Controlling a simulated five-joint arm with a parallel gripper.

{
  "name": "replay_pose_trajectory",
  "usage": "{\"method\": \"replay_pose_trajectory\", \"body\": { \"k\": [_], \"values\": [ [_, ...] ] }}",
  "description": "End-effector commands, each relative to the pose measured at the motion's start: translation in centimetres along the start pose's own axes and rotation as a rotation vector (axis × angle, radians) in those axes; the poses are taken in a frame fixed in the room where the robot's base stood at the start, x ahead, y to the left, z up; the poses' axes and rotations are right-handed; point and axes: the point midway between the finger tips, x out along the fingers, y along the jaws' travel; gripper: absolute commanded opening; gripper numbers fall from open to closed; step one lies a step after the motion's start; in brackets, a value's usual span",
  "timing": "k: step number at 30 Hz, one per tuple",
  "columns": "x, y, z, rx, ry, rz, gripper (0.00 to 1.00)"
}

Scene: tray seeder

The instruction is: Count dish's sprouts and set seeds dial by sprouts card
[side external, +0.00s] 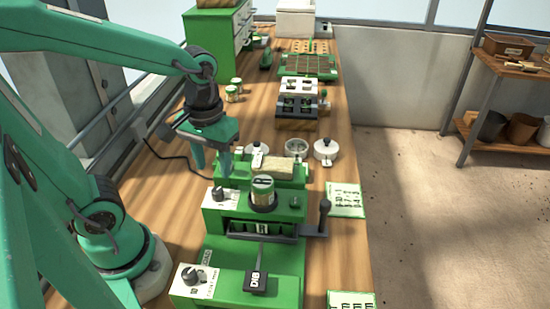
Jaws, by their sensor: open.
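My gripper (212,160) is open and points down at the left of the green station with round lidded parts. A round metal-rimmed dish (297,147) stands at that station's back; its contents are too small to count. A dark dial (219,194) sits on a white panel on the middle green machine. Another dark dial (193,275) sits on a white panel on the front machine, beside small lettering. I cannot tell which is the seeds dial. A white card with green print (345,200) lies to the right; a second card (351,301) is cut off at the bottom. Their print is not surely readable.
A jar (263,190) stands on the middle machine, with a dark lever (322,215) at its right. White lids (325,150) and a seed tray (306,66) stand farther back. Bare wood lies left of the machines.

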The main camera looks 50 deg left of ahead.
Motion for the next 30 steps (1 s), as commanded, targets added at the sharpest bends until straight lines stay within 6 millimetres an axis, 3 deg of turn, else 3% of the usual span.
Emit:
{"method": "replay_pose_trajectory", "body": {
  "k": [15, 30],
  "values": [
    [5.5, 0.0, 0.0, 0.001, -0.002, -0.001, 0.46],
    [6.7, 0.0, 0.0, 0.001, 0.001, 0.001, 0.46]
  ]
}}
